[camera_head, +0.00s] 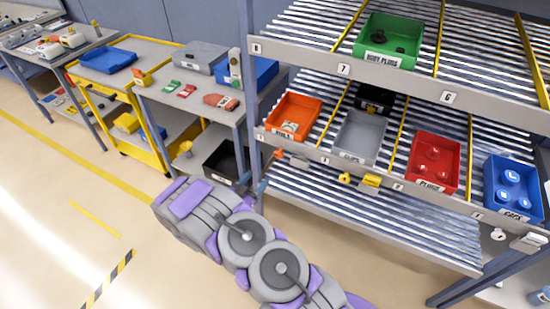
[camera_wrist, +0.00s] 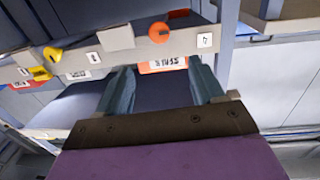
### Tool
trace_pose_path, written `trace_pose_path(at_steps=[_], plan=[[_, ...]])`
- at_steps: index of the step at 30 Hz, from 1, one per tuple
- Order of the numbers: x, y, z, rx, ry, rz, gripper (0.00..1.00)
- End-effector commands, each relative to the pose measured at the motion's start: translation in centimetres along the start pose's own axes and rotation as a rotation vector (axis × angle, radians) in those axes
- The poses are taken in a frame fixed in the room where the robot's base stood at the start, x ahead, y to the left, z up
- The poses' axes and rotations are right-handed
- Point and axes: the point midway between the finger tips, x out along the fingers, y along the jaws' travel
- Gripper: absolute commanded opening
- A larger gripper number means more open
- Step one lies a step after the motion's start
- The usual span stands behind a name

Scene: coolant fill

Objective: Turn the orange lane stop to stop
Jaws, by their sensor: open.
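The orange lane stop (camera_head: 279,154) is on the front rail of the rack's middle shelf, below the orange bin (camera_head: 292,117) at the left end. In the wrist view the orange lane stop (camera_wrist: 158,32) shows as a round orange knob, with a pale grey block beside it and an upside-down number 4 tag to its right. My gripper (camera_head: 254,183) is just below and left of that rail. In the wrist view my gripper (camera_wrist: 159,72) is open and empty. Its two fingers lie on either side of the orange bin's label, with the knob beyond them and apparently untouched.
A yellow lane stop (camera_head: 345,178) is farther right on the same rail. Grey (camera_head: 357,139), red (camera_head: 434,161) and blue (camera_head: 513,188) bins stand on the shelf. A black bin (camera_head: 222,160) lies low behind my gripper. A workbench (camera_head: 173,97) stands left of the rack.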

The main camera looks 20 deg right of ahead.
Motion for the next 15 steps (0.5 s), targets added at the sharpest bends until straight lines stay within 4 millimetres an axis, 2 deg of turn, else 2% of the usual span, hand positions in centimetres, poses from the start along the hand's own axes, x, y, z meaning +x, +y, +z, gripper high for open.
trace_pose_path(at_steps=[15], plan=[[8.3, 0.1, 0.2, 0.0, -0.001, 0.004, 0.68]])
